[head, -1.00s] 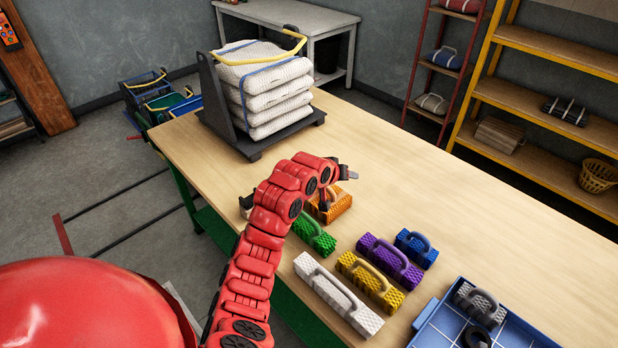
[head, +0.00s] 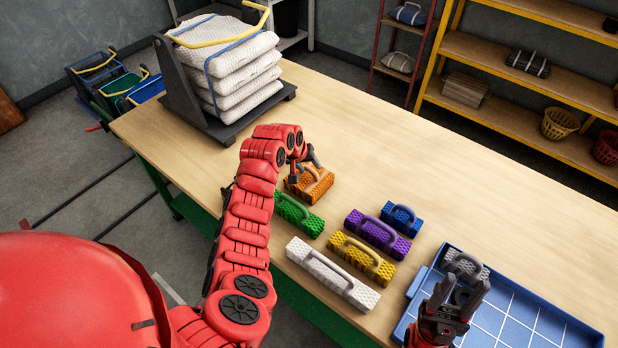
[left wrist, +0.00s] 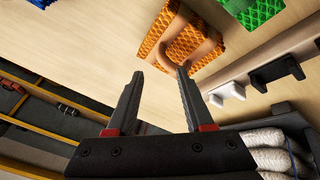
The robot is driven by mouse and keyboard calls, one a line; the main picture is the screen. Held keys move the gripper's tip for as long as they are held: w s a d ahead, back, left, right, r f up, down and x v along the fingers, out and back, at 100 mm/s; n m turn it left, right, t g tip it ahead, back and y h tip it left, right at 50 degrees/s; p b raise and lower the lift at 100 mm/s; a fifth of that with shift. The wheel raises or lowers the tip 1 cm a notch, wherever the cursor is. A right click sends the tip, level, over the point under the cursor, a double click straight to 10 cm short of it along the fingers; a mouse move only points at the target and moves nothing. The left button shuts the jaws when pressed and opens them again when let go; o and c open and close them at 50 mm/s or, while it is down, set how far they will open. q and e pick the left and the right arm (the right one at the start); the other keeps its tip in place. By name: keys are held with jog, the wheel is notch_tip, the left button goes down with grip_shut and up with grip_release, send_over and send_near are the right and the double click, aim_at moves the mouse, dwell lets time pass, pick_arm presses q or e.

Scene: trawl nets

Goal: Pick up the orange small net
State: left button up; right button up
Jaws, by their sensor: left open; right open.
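The orange small net (head: 310,184) is a textured block with an arched handle on the wooden table, beyond the green net. My left gripper (head: 304,160) is just above and beside it. In the left wrist view the orange net (left wrist: 190,40) lies past the fingertips, its tan handle close to the right finger. The left gripper (left wrist: 160,75) is open, with nothing between its fingers; whether a finger touches the handle I cannot tell. My right gripper (head: 462,292) is open and empty, over the blue tray's left part.
Green (head: 298,214), white (head: 335,275), yellow (head: 362,258), purple (head: 378,233) and blue (head: 402,217) nets lie nearby. The blue tray (head: 545,312) holds a grey net (head: 466,267). A rack of white stacked nets (head: 232,65) stands behind. The table's back right is clear.

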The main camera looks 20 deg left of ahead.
aim_at(314, 174)
pick_arm(q)
jog(key=shift+p+x, duration=0.35)
jog(key=shift+x, duration=1.1)
jog(key=shift+w+f+p, duration=0.15)
jog(key=shift+f+p, duration=0.35)
jog(key=shift+w+f, duration=0.3)
jog(key=shift+f, duration=0.3)
jog(key=shift+x, duration=1.15)
jog(key=shift+w+f, duration=0.1)
jog(key=shift+f, duration=0.15)
grip_shut()
